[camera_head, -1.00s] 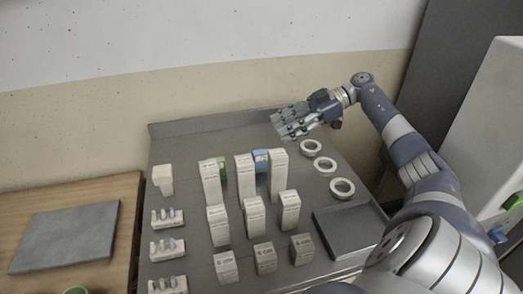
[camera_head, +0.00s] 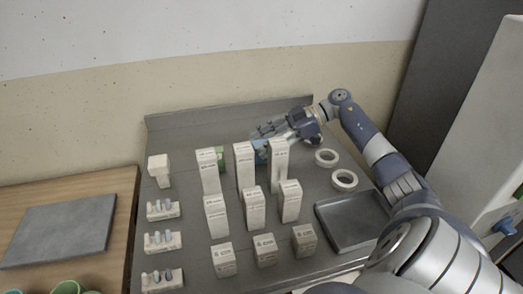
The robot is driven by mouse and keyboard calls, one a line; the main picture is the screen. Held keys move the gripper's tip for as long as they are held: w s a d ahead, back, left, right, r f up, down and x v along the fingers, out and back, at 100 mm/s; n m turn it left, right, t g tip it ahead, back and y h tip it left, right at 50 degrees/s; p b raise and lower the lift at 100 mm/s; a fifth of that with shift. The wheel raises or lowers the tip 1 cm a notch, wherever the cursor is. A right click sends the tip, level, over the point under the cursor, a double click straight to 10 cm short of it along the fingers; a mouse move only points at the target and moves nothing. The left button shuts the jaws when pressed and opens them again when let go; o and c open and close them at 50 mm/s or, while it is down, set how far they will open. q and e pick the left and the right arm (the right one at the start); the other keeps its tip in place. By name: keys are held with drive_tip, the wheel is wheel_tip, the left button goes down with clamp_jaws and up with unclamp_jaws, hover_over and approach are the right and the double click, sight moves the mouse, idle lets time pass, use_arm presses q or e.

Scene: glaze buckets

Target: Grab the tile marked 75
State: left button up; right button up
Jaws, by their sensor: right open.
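No marking of 75 is readable in the head view; the print on the boxes is too small. My right gripper (camera_head: 268,133) is open at the back of the grey table, with its fingers pointing left. It is just above and behind the tall right white box (camera_head: 278,165) and close to a blue item (camera_head: 261,149), which is partly hidden by the boxes. Whether it touches the blue item I cannot tell. A green item (camera_head: 220,156) stands behind the tall left white box (camera_head: 208,172). My left gripper is not in view.
White boxes of several heights stand in rows mid-table, including a tall middle one (camera_head: 244,168). Small holders (camera_head: 164,211) line the left edge. Two white rings (camera_head: 344,180) and a dark tray (camera_head: 350,238) are at right. A grey slab (camera_head: 58,230) lies on the wooden table.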

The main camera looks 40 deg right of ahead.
drive_tip(key=p+x, duration=0.1)
drive_tip(key=x, duration=0.3)
drive_tip(key=shift+a, duration=0.2)
drive_tip(key=shift+s, duration=0.1)
drive_tip(key=shift+c, duration=0.3)
clamp_jaws()
